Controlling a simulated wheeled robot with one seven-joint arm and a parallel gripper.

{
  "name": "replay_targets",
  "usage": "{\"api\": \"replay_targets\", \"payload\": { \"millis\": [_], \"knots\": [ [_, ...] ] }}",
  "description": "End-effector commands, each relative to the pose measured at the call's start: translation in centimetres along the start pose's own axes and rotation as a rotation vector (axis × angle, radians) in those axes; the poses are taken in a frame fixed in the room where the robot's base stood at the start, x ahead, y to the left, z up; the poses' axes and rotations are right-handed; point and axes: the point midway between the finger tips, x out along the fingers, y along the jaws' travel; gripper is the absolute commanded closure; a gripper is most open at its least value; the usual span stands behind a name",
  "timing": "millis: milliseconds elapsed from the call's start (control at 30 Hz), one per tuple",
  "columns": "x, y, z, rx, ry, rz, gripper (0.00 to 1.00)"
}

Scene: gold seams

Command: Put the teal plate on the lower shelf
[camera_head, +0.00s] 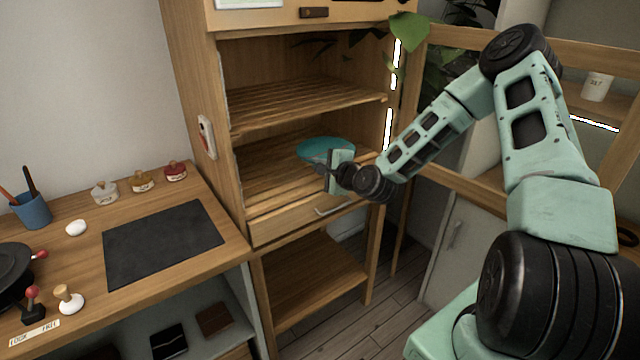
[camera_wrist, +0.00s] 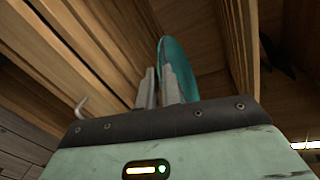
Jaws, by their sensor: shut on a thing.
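The teal plate (camera_head: 326,149) is held at the front of the cabinet, in the opening between the upper slatted shelf (camera_head: 300,101) and the lower slatted shelf (camera_head: 265,178). My gripper (camera_head: 326,170) is shut on the plate's near edge. In the wrist view the plate (camera_wrist: 183,70) is seen edge-on between the two fingers (camera_wrist: 163,88). The plate looks roughly level over the lower slatted shelf. I cannot tell whether it touches the boards. My gripper hides part of its near right rim.
Below the lower slatted shelf are a drawer with a metal handle (camera_head: 333,208) and an open bottom board (camera_head: 315,281). A leafy plant (camera_head: 408,30) hangs at the upper right. A desk with a black mat (camera_head: 160,240) stands left. The lower slatted shelf looks bare.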

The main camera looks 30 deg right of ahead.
Motion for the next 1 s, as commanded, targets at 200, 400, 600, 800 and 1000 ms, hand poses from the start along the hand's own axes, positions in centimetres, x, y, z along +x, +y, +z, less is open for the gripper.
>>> {"api": "replay_targets", "payload": {
  "millis": [200,400,600,800,1000],
  "knots": [
    [0.8,3.5,-0.8,0.002,-0.001,0.0,1.0],
    [1.2,5.4,-1.4,0.001,0.0,0.001,1.0],
    [1.7,7.8,-2.0,0.0,-0.001,-0.001,1.0],
    [1.8,8.1,-2.1,-0.002,-0.001,-0.002,1.0],
    [1.9,8.4,-2.2,-0.002,-0.001,-0.002,1.0]
  ]
}}
